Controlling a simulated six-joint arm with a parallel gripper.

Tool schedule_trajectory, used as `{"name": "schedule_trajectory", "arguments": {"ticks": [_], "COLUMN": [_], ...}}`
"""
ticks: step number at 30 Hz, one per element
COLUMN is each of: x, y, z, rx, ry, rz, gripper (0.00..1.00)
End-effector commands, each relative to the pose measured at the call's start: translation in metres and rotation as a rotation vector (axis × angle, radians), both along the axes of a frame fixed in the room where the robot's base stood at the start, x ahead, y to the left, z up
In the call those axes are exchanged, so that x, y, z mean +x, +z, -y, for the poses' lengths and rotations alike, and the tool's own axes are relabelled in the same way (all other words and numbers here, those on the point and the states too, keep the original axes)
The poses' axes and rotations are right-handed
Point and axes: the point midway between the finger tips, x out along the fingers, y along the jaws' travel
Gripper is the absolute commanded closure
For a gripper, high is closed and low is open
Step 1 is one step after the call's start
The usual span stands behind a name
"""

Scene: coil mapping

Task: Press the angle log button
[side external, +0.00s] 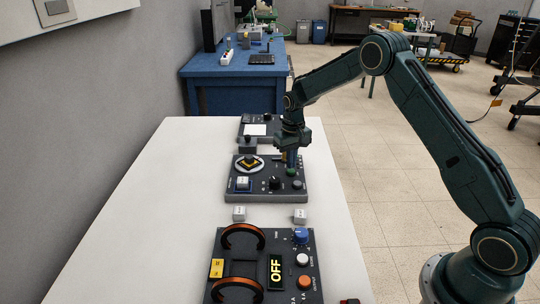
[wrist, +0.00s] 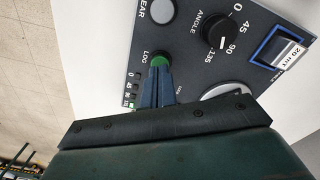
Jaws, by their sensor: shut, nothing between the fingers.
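The green log button (wrist: 159,61), labelled LOG, sits on the dark angle panel (wrist: 190,62). In the side view the panel (side external: 235,194) lies on the white table, and the green button (side external: 291,172) shows near its right edge. My gripper (wrist: 161,72) is shut and empty, its blue fingertips at the button and covering part of it. I cannot tell whether they touch or press it. In the side view my gripper (side external: 290,164) points down over the button.
The angle knob (wrist: 216,34) and a grey button (wrist: 159,12) ending in "EAR" are close by. A front panel with orange coils (side external: 241,232) reads OFF. Another panel (side external: 245,124) lies behind. The table's left side is clear.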

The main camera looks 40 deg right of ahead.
Motion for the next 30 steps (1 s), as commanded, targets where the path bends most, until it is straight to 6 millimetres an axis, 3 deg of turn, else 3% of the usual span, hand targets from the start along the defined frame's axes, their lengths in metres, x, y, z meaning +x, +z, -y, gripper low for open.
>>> {"name": "schedule_trajectory", "arguments": {"ticks": [18, 30], "x": [0.0, 0.0], "y": [0.043, 0.048], "z": [0.0, 0.0], "rx": [0.0, 0.0], "ry": [0.0, 0.0], "rz": [0.001, 0.0], "gripper": [1.0, 1.0]}}
